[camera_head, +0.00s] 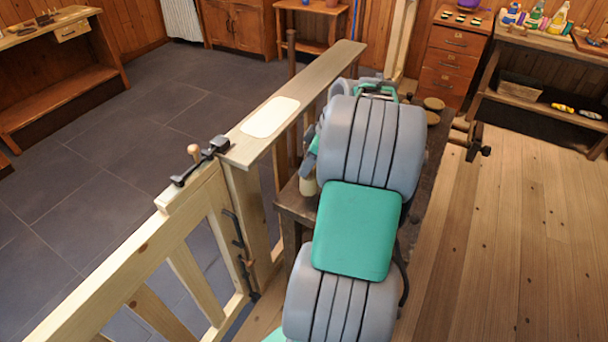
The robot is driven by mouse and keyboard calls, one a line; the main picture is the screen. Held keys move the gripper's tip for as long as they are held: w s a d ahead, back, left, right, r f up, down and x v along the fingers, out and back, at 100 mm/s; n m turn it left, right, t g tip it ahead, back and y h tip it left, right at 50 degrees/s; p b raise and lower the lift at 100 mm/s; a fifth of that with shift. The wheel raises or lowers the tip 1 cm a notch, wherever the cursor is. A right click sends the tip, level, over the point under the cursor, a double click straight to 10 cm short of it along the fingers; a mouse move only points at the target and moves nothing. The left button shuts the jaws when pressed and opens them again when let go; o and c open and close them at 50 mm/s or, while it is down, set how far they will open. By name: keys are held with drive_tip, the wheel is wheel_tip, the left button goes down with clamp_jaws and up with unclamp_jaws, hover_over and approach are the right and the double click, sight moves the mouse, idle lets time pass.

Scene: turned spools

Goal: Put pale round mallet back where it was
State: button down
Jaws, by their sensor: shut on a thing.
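My gripper (310,168) shows only in part, at the left side of my own grey and teal arm. It points down beside the wooden railing, over the dark workbench (296,208). A small pale rounded piece, seemingly the pale round mallet (308,187), shows at its tip, and the gripper is shut on it. The rest of the mallet and the fingers are mostly hidden. I cannot tell whether the mallet touches the bench. A white rounded patch (270,117) lies bare on the flat railing top.
A wooden gate (190,225) with a dark latch (203,160) stands at the left of the railing. Round wooden pieces (433,104) lie on the bench right of my arm. A drawer cabinet (450,55) stands behind. The plank floor at the right is clear.

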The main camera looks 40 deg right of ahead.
wheel_tip(320, 180, down, 7)
drive_tip(key=w+d, duration=0.1)
drive_tip(key=w, duration=0.1)
drive_tip(key=shift+w+r, duration=0.15)
drive_tip(key=shift+w, duration=0.2)
drive_tip(key=c, duration=1.3)
unclamp_jaws()
drive_tip(key=v, duration=1.2)
drive_tip(key=w+a+r+m, duration=0.1)
drive_tip(key=w+a+r, duration=0.1)
drive_tip(key=a, duration=0.7)
drive_tip(key=w+a+r+m, duration=0.1)
drive_tip(key=w+a, duration=0.1)
drive_tip(key=a, duration=0.7)
drive_tip(key=s+a+f+m+h, duration=0.1)
drive_tip(key=s+a, duration=0.2)
drive_tip(key=a, duration=0.2)
drive_tip(key=s+a+f+m, duration=0.1)
drive_tip(key=s+a+m, duration=0.1)
drive_tip(key=s+a, duration=0.2)
drive_tip(key=s+a+f+m+h+p, duration=0.1)
drive_tip(key=s+a, duration=0.3)
drive_tip(key=a, duration=0.2)
drive_tip(key=shift+s+a+f+m+g+h, duration=0.15)
drive_tip(key=shift+a+m+g+h, duration=0.1)
drive_tip(key=shift+m+g+h, duration=0.05)
